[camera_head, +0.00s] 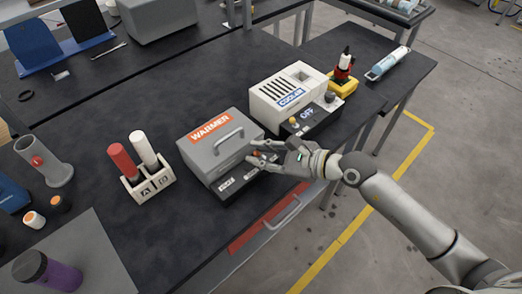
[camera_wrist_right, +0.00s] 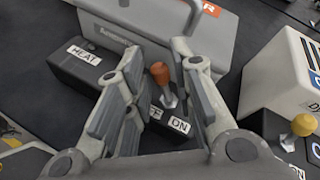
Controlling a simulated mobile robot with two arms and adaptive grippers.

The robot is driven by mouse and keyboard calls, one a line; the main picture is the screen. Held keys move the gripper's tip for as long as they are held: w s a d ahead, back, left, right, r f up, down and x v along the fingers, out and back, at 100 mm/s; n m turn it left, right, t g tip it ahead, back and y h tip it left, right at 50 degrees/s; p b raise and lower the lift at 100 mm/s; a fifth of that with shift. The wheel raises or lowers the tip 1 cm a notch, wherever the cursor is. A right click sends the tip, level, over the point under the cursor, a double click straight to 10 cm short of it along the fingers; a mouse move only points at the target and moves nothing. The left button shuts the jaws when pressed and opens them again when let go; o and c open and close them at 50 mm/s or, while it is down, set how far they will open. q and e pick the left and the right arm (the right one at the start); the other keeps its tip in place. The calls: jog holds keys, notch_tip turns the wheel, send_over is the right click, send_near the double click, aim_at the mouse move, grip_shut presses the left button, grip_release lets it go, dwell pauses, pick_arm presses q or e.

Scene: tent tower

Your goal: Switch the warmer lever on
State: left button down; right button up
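The warmer (camera_head: 208,152) is a grey box with an orange WARMER label and a top handle. In the right wrist view its dark front base carries HEAT, OFF and ON labels. The warmer lever (camera_wrist_right: 168,98) has an orange knob and leans slightly left, toward the OFF side. My right gripper (camera_head: 258,154) is at the warmer's front right corner. In the right wrist view its open fingers (camera_wrist_right: 157,52) stand on either side of the lever, with gaps visible between them and the knob. My left gripper is not in view.
The white cooler box (camera_head: 277,108), with a yellow-knobbed lever on its base, stands just right of the warmer. A holder (camera_head: 149,186) with red and white tubes is to the left. The bench's front edge and a red drawer (camera_head: 263,225) lie below.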

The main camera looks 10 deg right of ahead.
jog(key=shift+w+a+f, duration=0.1)
jog(key=shift+w+a, duration=0.05)
grip_shut()
jog(key=shift+f+b, duration=0.15)
jog(key=shift+b, duration=0.5)
jog(key=m+y+b, duration=0.1)
jog(key=b, duration=0.1)
jog(key=d+m+y+b, duration=0.1)
jog(key=b, duration=0.2)
jog(key=w+m+b, duration=0.1)
jog(key=b, duration=0.1)
jog(key=shift+d+m+g+y, duration=0.3)
jog(key=shift+d+y, duration=0.05)
jog(key=shift+y, duration=0.05)
jog(key=shift+w+d+r+m+y+b, duration=0.1)
jog(key=shift+w+d+m+y+b, duration=0.2)
jog(key=shift+b, duration=0.35)
jog(key=shift+s+a+r+m+y+b, duration=0.1)
jog(key=shift+m+b, duration=0.3)
jog(key=shift+b, duration=0.2)
